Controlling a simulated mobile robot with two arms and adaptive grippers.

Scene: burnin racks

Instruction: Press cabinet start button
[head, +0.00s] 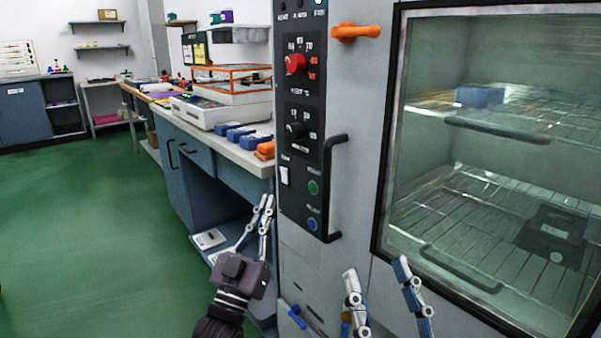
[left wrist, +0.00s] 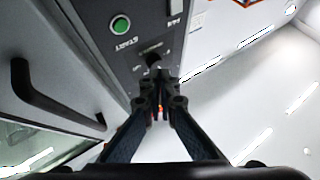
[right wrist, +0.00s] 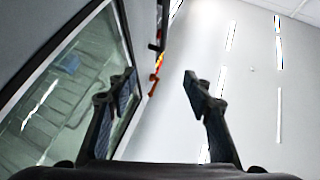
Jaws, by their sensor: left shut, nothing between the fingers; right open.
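The grey cabinet (head: 352,90) has a black control panel (head: 300,100) on its left part. The green start button (head: 313,187) sits low on this panel, and it also shows at the upper left of the left wrist view (left wrist: 120,25), with the label START beside it. My left gripper (head: 266,203) is shut and empty, left of and slightly below the green button in the head view. In the left wrist view its closed tips cover part of the panel, apart from the button in the picture. My right gripper (head: 376,268) is open and empty, low in front of the cabinet.
A blue button (head: 311,224) is below the green one, and a white switch (head: 284,176) is to its left. A black handle (head: 333,190) stands out on the right. The glass door (head: 480,150) shows wire racks. A workbench (head: 215,145) stands left.

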